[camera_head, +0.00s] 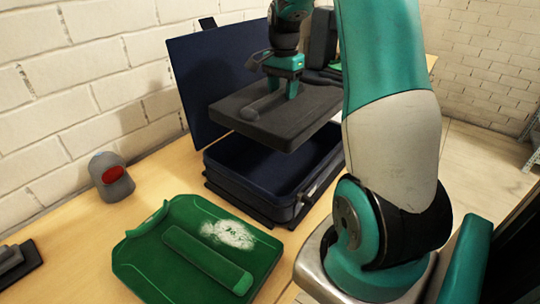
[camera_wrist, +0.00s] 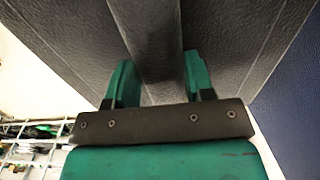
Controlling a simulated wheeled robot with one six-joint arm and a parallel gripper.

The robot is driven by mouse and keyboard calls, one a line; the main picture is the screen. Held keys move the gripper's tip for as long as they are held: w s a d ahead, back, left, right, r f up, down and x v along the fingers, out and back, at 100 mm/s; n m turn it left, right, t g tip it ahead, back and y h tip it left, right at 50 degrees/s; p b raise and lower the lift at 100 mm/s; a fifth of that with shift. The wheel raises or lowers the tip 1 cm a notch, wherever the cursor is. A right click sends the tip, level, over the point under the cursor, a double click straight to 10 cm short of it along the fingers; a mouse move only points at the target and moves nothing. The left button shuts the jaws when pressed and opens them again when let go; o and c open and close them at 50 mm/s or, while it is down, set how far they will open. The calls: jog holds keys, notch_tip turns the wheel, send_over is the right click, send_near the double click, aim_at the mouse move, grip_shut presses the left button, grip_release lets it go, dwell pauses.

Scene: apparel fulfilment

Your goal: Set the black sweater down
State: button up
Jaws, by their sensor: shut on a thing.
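The black sweater (camera_head: 285,118) is a flat, folded dark slab with a raised ridge along its top. My gripper (camera_head: 281,90) is shut on that ridge and holds the sweater roughly level. It hangs above the open navy suitcase (camera_head: 270,190), apart from its rim at the near side. The far part of the suitcase's inside is hidden under the sweater; the visible near part looks empty. In the wrist view, the green fingers of my gripper (camera_wrist: 160,85) straddle the ridge of the black sweater (camera_wrist: 230,40).
The suitcase lid (camera_head: 205,85) stands open at the back left. A green folded garment (camera_head: 150,250) with a white print lies in front of the suitcase. A grey device with a red face (camera_head: 110,178) stands at the left by the brick wall. Dark items (camera_head: 15,262) lie front left.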

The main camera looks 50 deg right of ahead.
notch_tip(320, 180, down, 20)
jog(key=shift+r+p, duration=0.15)
jog(key=shift+p, duration=0.8)
jog(key=o, duration=1.3)
jog(key=shift+o, duration=0.2)
